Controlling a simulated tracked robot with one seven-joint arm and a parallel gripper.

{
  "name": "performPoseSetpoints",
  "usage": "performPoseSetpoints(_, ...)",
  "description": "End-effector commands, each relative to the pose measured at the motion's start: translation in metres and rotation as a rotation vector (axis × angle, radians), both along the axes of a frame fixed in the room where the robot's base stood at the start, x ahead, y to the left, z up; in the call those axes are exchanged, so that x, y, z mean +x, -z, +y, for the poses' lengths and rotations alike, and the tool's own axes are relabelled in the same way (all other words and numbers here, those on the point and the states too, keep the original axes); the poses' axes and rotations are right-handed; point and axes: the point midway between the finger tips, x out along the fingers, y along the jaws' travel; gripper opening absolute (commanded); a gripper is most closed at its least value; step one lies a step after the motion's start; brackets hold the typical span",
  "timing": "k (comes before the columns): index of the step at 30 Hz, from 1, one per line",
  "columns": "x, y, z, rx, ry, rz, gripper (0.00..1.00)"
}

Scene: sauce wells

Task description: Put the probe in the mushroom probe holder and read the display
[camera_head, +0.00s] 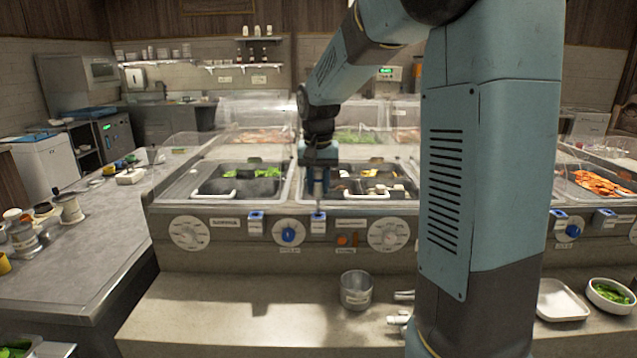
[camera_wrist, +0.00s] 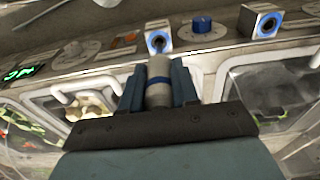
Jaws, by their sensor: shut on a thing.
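My gripper (camera_head: 318,178) points down at the front rim of the right-hand well. It is shut on the probe, a grey cylinder with a blue band (camera_wrist: 158,80), upright between the fingers. A white and blue holder (camera_head: 318,223) sits on the counter front just below the probe; it also shows in the wrist view (camera_wrist: 158,38). I cannot tell whether the probe's lower end touches it. A second holder (camera_head: 256,223) is to the left, past a blue knob (camera_head: 288,235). Pale mushroom-like pieces lie in the right well (camera_head: 365,196). Labels are unreadable.
A well with greens (camera_head: 205,195) is on the left. Clear guards (camera_head: 190,150) stand around the wells. A metal cup (camera_head: 356,290) stands on the front ledge. A green lit display (camera_wrist: 18,73) shows at the wrist view's left; its text is unreadable.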

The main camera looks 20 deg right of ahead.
Motion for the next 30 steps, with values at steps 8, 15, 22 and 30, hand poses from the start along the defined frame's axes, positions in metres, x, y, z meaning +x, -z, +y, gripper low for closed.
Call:
performPoseSetpoints(8,0.000,0.000,0.000,0.000,0.000,0.000,0.00)
performPoseSetpoints(15,0.000,0.004,0.000,0.000,-0.001,0.000,0.00)
performPoseSetpoints(22,0.000,0.008,0.001,0.000,-0.001,0.000,0.00)
performPoseSetpoints(30,0.000,0.014,0.001,0.000,-0.001,0.001,0.00)
